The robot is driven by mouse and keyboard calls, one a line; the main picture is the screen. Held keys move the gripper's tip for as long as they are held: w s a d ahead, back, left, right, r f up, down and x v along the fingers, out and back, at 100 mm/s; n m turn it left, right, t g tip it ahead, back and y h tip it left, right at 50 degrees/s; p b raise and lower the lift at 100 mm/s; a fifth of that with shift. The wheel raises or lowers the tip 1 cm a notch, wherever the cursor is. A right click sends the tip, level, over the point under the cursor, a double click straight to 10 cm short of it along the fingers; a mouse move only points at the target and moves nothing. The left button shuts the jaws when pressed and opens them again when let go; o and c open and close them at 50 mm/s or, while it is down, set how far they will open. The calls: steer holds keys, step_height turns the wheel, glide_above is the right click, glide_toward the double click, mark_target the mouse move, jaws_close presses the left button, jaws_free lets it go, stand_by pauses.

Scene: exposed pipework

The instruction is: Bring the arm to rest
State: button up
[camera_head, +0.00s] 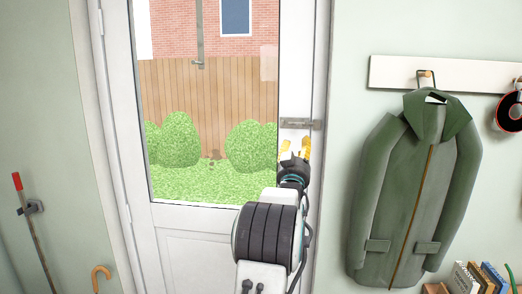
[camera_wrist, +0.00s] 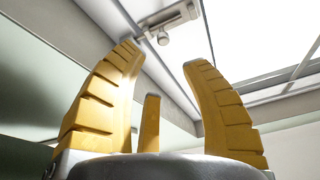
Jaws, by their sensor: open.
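My arm reaches forward toward a white glazed door (camera_head: 170,214). My gripper (camera_head: 296,148) is at its end, in front of the door's right-hand stile, just below a grey metal bar (camera_head: 300,125). In the wrist view my gripper (camera_wrist: 158,75) shows yellow ribbed fingers spread wide apart, with nothing between them. A metal fitting with a round knob (camera_wrist: 163,38) shows beyond the fingertips in that view. I cannot tell whether any finger touches the door.
A green coat (camera_head: 396,190) hangs from a white hook rail (camera_head: 460,80) on the right wall. Books (camera_head: 480,278) stand below it at the lower right. A red-handled stick (camera_head: 33,230) and a cane handle (camera_head: 101,273) are at the left. A fence and bushes show through the glass.

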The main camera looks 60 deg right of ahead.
stand_by(0.4)
steer(key=s+a+f+n+g+y, duration=0.1)
steer(key=a+f+n+g+y, duration=0.2)
steer(key=f+y, duration=1.55)
steer(key=s+a+f+m+h, duration=0.1)
steer(key=a+f+h, duration=0.1)
steer(key=a+f, duration=0.4)
steer(key=s+a+f+h, duration=0.1)
steer(key=a+f, duration=0.2)
steer(key=f, duration=0.5)
steer(key=w+a+n+g+y, duration=0.15)
steer(key=a+n+y, duration=0.35)
steer(key=a, duration=2.3)
steer(key=w+a+r+n+t, duration=0.1)
steer(key=a+r+n, duration=0.2)
steer(key=a, duration=0.4)
steer(key=w+a+r+n+t+y, duration=0.1)
steer(key=a+r+n, duration=0.2)
steer(key=a, duration=0.5)
steer(key=w+a+r+n+t, duration=0.1)
steer(key=a+r+n, duration=0.2)
steer(key=a, duration=0.5)
steer(key=shift+w+a+n, duration=0.2)
steer(key=shift+n, duration=0.6)
